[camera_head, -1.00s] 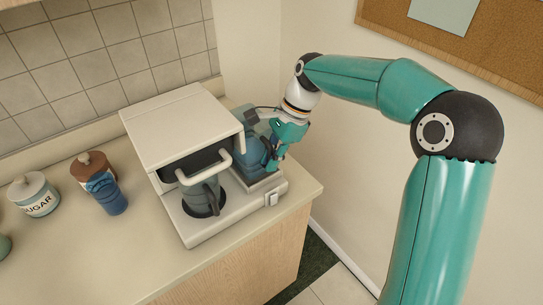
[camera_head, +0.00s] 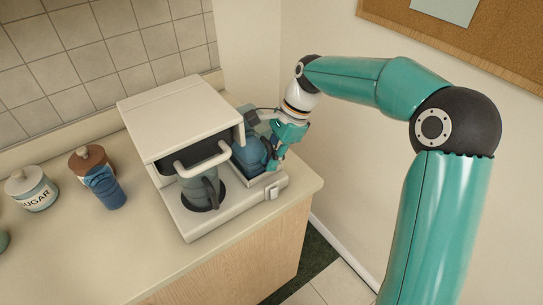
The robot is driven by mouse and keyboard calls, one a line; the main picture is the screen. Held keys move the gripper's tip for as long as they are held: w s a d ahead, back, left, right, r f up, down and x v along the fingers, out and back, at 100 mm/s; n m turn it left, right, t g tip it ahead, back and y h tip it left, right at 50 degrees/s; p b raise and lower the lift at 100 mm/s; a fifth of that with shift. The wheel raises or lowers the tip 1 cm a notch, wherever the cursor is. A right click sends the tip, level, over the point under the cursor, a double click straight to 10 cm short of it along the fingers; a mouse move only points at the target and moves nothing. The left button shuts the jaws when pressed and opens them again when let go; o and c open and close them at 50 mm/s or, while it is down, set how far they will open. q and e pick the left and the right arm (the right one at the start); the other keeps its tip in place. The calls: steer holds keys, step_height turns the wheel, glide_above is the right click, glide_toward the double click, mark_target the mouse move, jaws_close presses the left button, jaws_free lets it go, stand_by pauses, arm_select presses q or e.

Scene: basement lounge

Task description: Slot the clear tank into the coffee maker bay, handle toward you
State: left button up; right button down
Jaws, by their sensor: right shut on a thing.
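The white coffee maker (camera_head: 178,117) stands near the right end of the counter. A carafe (camera_head: 200,190) with a white handle sits in its front opening. The clear bluish tank (camera_head: 250,155) is at the machine's right side, over the bay (camera_head: 264,178) beside the carafe. My right gripper (camera_head: 277,150) is at the tank's right side and shut on it. The fingers hide part of the tank, including its handle side, so I cannot tell whether it is fully seated. My left gripper is out of view.
A switch (camera_head: 273,193) is on the machine's front right. The wall is close behind my right gripper. The front counter (camera_head: 130,245) is clear.

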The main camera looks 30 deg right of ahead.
steer(key=c, duration=1.1)
jaws_free()
steer(key=shift+o, duration=0.3)
steer(key=o, duration=0.7)
steer(key=shift+s+r, duration=0.1)
steer(key=shift+r, duration=0.05)
steer(key=shift+c, duration=0.3)
steer(key=shift+d+r, duration=0.1)
steer(key=shift+r, duration=0.15)
steer(key=shift+f, duration=0.2)
